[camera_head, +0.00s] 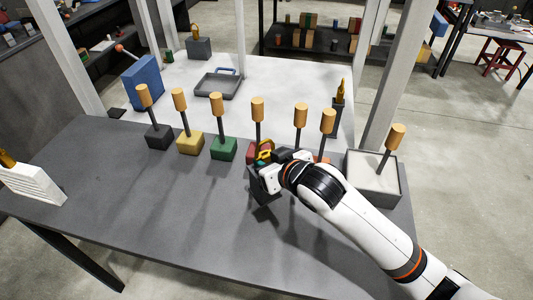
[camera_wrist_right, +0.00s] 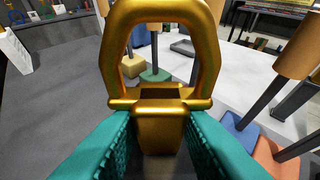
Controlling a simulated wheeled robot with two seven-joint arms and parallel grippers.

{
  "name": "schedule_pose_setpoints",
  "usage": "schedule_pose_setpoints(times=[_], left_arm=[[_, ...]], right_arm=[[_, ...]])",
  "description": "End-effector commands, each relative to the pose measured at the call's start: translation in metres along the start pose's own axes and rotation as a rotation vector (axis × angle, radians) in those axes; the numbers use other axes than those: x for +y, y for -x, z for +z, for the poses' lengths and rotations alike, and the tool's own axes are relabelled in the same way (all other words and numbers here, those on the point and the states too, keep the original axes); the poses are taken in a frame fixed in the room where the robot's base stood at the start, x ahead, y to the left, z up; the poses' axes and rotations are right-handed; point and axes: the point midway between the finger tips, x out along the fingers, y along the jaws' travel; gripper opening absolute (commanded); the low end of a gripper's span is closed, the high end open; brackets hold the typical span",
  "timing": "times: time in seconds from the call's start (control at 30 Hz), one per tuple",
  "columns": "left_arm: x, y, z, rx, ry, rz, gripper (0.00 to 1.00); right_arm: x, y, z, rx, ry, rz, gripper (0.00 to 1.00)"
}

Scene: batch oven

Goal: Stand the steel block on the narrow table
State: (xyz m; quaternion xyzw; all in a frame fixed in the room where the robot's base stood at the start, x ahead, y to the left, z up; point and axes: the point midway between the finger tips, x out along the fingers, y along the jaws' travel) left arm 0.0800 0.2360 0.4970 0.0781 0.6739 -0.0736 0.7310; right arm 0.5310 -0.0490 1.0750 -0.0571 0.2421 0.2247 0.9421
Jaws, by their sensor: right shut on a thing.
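My right gripper (camera_head: 268,172) is over the middle of the dark grey table (camera_head: 190,215). In the right wrist view its teal fingers (camera_wrist_right: 160,135) are shut on the stem of a gold handle (camera_wrist_right: 157,100). A dark grey block (camera_head: 263,194) shows below the gripper in the head view, partly hidden by it; I take it for the steel block. I cannot tell whether its underside touches the table. My left gripper is not in view. I cannot tell which surface is the narrow table.
Several posts with wooden tops stand along the table's far edge on coloured bases, such as the green base (camera_head: 224,149). A grey box (camera_head: 372,182) stands at the right end. A white ribbed block (camera_head: 34,184) is at the left. The table's front middle is clear.

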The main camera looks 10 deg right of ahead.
Motion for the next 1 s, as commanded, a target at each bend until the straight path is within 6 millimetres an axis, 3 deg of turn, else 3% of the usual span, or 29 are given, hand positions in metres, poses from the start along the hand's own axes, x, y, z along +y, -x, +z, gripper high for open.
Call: schedule_pose_setpoints(times=[0.3, 0.73, 0.77, 0.8, 0.9, 1.0], left_arm=[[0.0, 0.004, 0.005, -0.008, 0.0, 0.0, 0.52], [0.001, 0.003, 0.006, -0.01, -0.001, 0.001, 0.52], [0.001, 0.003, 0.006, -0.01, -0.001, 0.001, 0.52], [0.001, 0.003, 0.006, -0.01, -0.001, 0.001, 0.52], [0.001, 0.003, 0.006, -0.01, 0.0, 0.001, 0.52], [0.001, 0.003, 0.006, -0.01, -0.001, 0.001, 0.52]], right_arm=[[0.0, -0.014, -0.023, -0.012, 0.0, 0.002, 0.0], [0.001, -0.016, -0.028, -0.014, 0.0, 0.002, 0.0], [0.0, -0.018, -0.035, 0.003, 0.0, 0.001, 0.29], [0.0, -0.018, -0.035, 0.003, 0.0, 0.001, 0.35], [0.0, -0.018, -0.035, 0.003, 0.0, 0.001, 0.49], [0.0, -0.018, -0.035, 0.003, 0.0, 0.001, 0.49]])
